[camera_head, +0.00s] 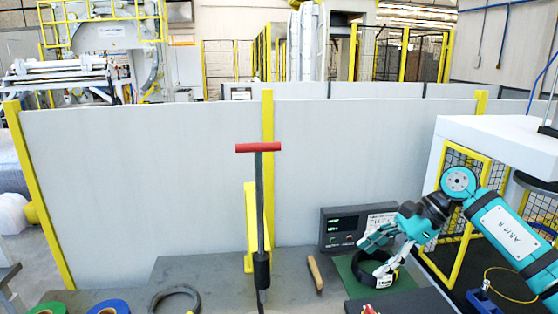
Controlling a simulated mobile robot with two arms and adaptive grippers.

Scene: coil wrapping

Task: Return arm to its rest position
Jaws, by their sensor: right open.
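My right gripper (379,258), on the teal arm labelled ARM R, comes in from the right. It is open, with its fingers pointing down at a black ring (367,276) on a green mat (404,282). One finger is at the ring's far left side and the other at its right front. I cannot tell whether the fingers touch the ring. My left gripper is not in view.
A scale-like box with a display (343,226) stands behind the mat. A wooden-handled tool (315,272) and an upright red-handled tool (258,200) are to the left. A grey partition (150,180) stands behind.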

